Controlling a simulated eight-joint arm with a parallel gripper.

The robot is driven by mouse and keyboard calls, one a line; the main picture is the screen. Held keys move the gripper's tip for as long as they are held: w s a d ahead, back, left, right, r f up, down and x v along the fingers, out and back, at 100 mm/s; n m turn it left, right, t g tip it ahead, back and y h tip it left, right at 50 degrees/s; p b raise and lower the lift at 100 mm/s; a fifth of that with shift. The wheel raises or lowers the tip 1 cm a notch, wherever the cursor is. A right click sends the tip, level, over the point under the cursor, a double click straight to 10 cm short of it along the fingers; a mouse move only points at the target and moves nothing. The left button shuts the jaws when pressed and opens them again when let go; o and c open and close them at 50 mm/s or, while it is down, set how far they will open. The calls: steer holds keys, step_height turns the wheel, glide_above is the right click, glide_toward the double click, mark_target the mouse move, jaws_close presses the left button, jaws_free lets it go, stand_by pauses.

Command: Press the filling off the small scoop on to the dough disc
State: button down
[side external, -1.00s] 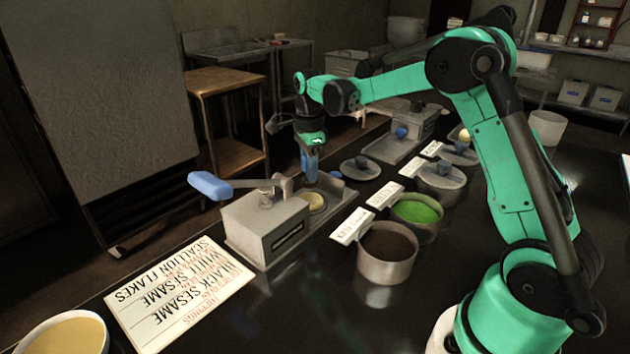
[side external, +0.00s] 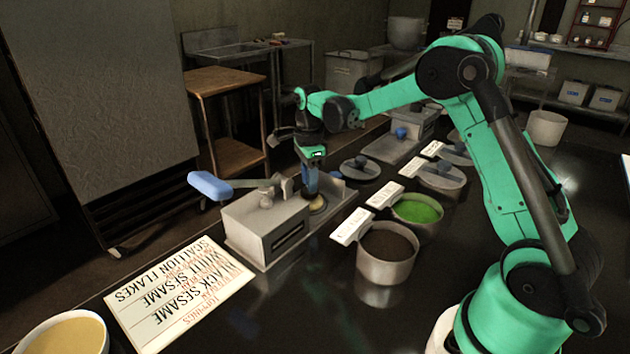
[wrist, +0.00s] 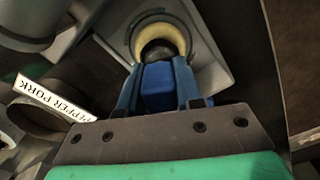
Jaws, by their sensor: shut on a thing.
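My gripper (side external: 312,180) points down beside the grey metal box and is shut on the blue handle of the small scoop; the blue handle also shows between the fingers in the wrist view (wrist: 158,88). The dark head of the scoop (wrist: 158,52) is over the middle of the pale dough disc (wrist: 176,38). The disc lies in a round seat in a metal plate; in the side view only part of the dough disc (side external: 318,206) shows. I cannot tell whether the scoop touches the dough. Any filling under it is hidden.
The metal press box (side external: 268,228) with a blue-handled lever (side external: 212,186) stands just left of my gripper. A pot of dark filling (side external: 387,250) and a pot of green flakes (side external: 416,210) stand to the right. A toppings sign (side external: 180,295) lies in front.

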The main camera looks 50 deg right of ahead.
steer(key=shift+f, duration=0.6)
stand_by(1.3)
steer(key=shift+r, duration=3.55)
steer(key=shift+r, duration=0.1)
